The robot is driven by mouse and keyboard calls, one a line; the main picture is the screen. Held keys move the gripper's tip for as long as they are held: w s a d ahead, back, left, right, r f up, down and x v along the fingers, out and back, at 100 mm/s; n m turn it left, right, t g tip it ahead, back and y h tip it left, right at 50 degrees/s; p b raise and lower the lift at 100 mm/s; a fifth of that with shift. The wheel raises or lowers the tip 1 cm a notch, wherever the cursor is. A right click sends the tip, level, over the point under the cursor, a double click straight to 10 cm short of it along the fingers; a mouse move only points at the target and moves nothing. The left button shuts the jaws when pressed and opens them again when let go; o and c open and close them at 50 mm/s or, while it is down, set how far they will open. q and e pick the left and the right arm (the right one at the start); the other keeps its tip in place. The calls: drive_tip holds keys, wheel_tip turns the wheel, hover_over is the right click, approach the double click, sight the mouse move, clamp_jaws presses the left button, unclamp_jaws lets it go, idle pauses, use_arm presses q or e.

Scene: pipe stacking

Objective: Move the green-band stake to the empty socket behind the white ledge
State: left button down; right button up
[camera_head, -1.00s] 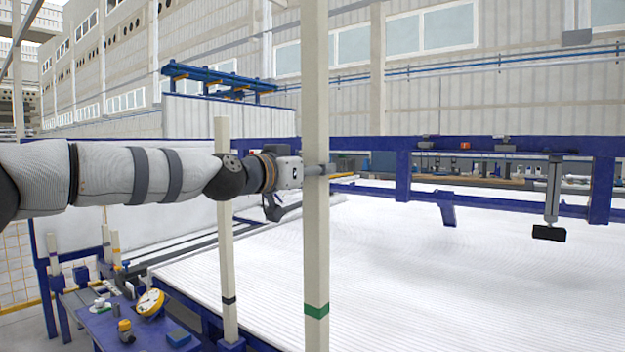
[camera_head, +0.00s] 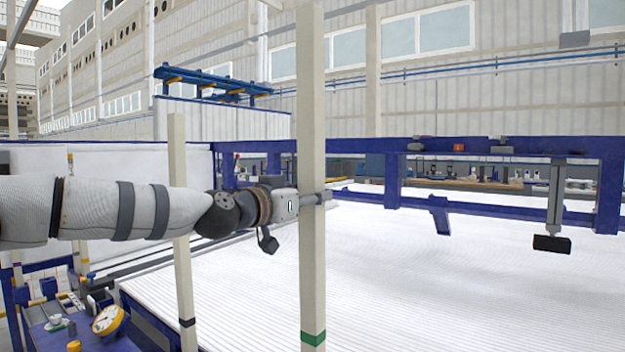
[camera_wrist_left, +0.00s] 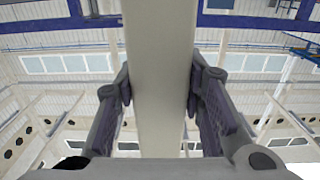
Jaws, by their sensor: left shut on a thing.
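The green-band stake (camera_head: 312,110) is a tall cream post with a green band near the bottom of the head view. It stands upright, and its lower end is out of view. My left gripper (camera_head: 315,198) is shut on it at about mid-height, and the fingers (camera_wrist_left: 160,95) press on both sides of it in the left wrist view. A second cream stake with a black band (camera_head: 180,220) stands upright to the left, behind my left arm. The white ledge and the empty socket cannot be made out for certain. My right gripper is not in view.
A wide white ribbed bed (camera_head: 440,290) with a blue frame (camera_head: 480,148) fills the right side. A blue bench (camera_head: 70,340) with a yellow dial (camera_head: 108,320) and small parts is at the lower left. A black-ended post (camera_head: 552,243) hangs at the right.

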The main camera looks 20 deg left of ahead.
sight(306, 238)
use_arm(q)
wheel_tip(306, 238, down, 7)
drive_tip(key=shift+f+b, duration=0.2)
drive_tip(key=shift+b, duration=0.8)
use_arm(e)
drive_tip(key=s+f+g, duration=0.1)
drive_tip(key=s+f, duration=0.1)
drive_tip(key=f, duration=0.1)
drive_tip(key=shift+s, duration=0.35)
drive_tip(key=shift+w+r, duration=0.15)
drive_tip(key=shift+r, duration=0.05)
use_arm(q)
drive_tip(key=shift+r, duration=0.1)
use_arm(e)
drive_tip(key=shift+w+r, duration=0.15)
use_arm(q)
drive_tip(key=shift+f, duration=0.25)
drive_tip(key=shift+f, duration=0.3)
